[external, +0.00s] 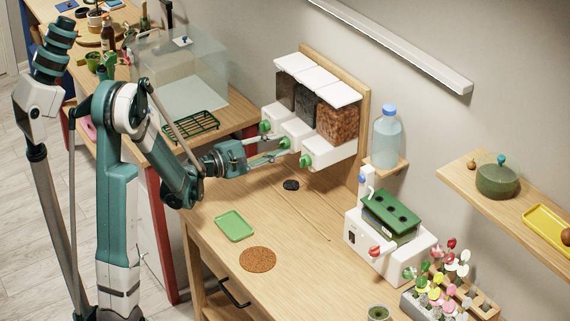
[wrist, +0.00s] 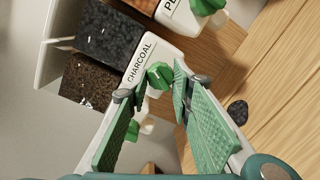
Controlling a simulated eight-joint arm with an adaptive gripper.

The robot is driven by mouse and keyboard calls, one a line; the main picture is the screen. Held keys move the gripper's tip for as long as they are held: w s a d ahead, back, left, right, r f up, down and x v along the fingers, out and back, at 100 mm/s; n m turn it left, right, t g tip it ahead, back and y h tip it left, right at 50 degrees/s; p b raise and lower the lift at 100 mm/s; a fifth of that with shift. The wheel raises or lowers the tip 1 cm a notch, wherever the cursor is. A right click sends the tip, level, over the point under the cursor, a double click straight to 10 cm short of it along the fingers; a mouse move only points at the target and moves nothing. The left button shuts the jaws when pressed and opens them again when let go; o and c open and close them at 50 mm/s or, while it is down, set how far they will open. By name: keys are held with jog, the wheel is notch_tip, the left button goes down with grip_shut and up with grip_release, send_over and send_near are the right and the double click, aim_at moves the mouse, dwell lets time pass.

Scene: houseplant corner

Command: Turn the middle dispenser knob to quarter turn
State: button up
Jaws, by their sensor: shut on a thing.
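The dispenser has three white spouts side by side, each with a green knob. The middle dispenser knob (external: 285,143) is on the spout labelled CHARCOAL, under the dark granule bin. It also shows in the wrist view (wrist: 159,75). My gripper (external: 281,149) reaches it from the left in the external view. In the wrist view my fingers (wrist: 153,88) stand on either side of the knob and are shut on it. The fingers partly cover the knob, and I cannot tell its exact turn angle.
The left knob (external: 265,127) and right knob (external: 305,161) sit close on either side. A black lump (external: 291,185) lies on the wooden table below. A green tray (external: 235,225) and a brown round mat (external: 258,259) lie nearer. A water bottle (external: 387,138) stands right of the dispenser.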

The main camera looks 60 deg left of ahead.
jog(key=m, duration=0.5)
jog(key=m+y, duration=0.1)
jog(key=m, duration=0.5)
jog(key=shift+d+r+g, duration=0.15)
jog(key=shift+r+g, duration=0.05)
jog(key=shift+g, duration=0.1)
jog(key=shift+m, duration=0.3)
jog(key=o, duration=0.9)
jog(key=shift+s, duration=0.1)
jog(key=shift+s+r, duration=0.2)
jog(key=shift+s, duration=1.75)
jog(key=shift+s+r, duration=0.15)
jog(key=shift+s, duration=1.85)
jog(key=shift+s+r, duration=0.2)
jog(key=shift+s, duration=1.75)
